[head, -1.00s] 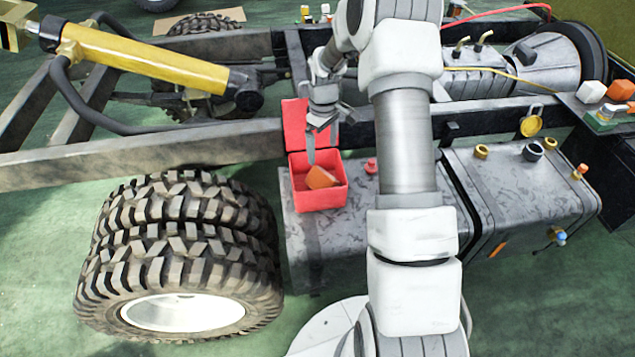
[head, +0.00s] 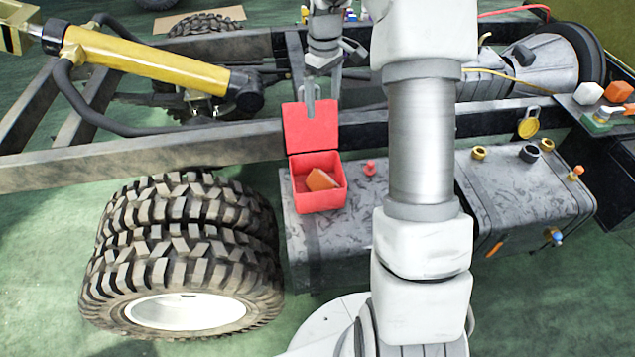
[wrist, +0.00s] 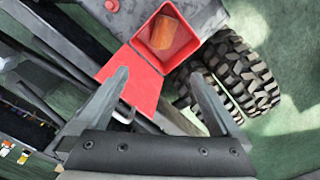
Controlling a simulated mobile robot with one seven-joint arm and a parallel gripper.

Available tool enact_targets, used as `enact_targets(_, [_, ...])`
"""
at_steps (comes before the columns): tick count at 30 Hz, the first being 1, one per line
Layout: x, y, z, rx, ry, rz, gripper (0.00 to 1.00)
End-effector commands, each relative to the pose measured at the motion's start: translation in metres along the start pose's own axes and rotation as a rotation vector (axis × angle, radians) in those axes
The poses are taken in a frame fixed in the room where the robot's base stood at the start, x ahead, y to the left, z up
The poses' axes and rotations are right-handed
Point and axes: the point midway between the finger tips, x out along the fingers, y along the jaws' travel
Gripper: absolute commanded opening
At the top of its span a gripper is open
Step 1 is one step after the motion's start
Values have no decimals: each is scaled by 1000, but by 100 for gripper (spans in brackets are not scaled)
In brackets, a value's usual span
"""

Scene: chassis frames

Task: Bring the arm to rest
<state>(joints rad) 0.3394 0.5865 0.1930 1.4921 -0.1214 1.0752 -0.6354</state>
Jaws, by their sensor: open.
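My gripper (head: 322,95) is open and empty. In the head view it points down, in front of the raised lid (head: 312,128) of a red box (head: 320,197). The box stands on a grey tank with its lid open and an orange-brown block (head: 319,180) inside, tilted against the walls. The wrist view shows the gripper's two fingers (wrist: 165,98) spread apart. The box (wrist: 148,50) and the block (wrist: 172,38) lie beyond them, with nothing between the fingers.
Chassis rails (head: 150,155) run behind the box. Stacked tyres (head: 185,250) stand to the left. A yellow cylinder (head: 140,60) is at the upper left. A grey tank (head: 520,205) with caps lies to the right, and a small red knob (head: 370,168) is beside the box.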

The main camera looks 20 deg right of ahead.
Motion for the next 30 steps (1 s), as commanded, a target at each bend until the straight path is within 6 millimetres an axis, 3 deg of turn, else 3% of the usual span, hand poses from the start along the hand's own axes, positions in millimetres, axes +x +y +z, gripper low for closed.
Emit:
enact_targets(20, [-16,-4,1,5,4,7,100])
enact_targets(23, [-37,-16,6,21,17,28,100])
enact_targets(30, [-107,-66,34,106,78,102,100])
